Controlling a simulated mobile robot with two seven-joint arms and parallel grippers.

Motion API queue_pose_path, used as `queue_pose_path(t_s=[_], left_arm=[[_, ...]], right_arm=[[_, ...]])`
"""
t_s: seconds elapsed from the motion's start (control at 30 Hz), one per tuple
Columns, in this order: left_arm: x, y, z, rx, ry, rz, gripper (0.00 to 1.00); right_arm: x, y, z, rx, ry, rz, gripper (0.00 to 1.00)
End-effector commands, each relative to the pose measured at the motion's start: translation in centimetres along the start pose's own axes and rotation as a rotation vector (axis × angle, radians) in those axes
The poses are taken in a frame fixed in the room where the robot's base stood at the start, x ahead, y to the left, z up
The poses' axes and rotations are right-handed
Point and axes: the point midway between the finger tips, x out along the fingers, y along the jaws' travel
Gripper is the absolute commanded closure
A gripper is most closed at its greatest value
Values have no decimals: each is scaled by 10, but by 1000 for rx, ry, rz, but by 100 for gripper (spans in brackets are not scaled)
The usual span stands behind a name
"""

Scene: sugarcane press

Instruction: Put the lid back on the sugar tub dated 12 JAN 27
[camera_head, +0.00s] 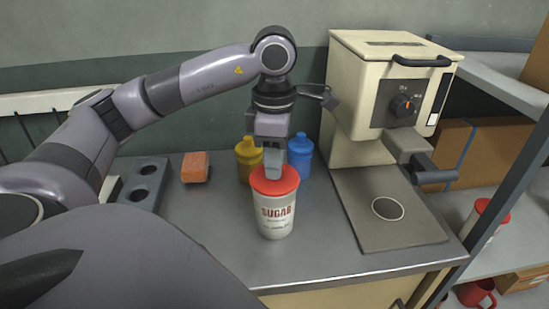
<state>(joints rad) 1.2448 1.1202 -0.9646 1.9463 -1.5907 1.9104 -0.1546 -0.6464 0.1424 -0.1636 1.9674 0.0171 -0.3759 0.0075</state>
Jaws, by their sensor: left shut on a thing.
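A white sugar tub (274,217) with red "SUGAR" print stands upright on the metal counter. Smaller print under the word is too small to read, so I cannot tell its date. A red lid (285,184) is at the tub's mouth and looks level. I cannot tell whether it is pressed fully down. My left gripper (273,175) points straight down over the lid, shut on it at the top. The gripper's fingers hide part of the lid's top. My right gripper is not in view.
A cream press machine (375,85) with a flat base plate (385,235) stands right of the tub. Yellow (248,158) and blue (300,158) bottles stand close behind. An orange sponge (195,167) lies left. Another red-lidded tub (482,218) is on the right shelf.

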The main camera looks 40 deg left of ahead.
Motion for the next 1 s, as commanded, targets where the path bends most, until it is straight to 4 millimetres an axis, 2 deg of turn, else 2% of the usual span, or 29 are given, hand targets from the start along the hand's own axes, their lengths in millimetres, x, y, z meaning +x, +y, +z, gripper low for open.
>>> queue_pose_path(t_s=[0.47, 0.5, 0.57, 0.77, 0.8, 0.87, 1.0], left_arm=[[0, 0, 0, 0, 0, 0, 100], [0, 0, 0, 0, 0, 0, 66], [0, 0, 0, 0, 0, 0, 46], [0, 0, 0, 0, 0, 0, 46], [0, 0, 0, 0, 0, 0, 39], [0, 0, 0, 0, 0, 0, 20], [0, 0, 0, 0, 0, 0, 20]], right_arm=[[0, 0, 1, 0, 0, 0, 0], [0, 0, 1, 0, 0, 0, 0], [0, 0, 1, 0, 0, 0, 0], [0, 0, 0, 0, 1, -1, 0], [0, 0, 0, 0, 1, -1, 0], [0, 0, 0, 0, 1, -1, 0], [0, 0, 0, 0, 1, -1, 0]])
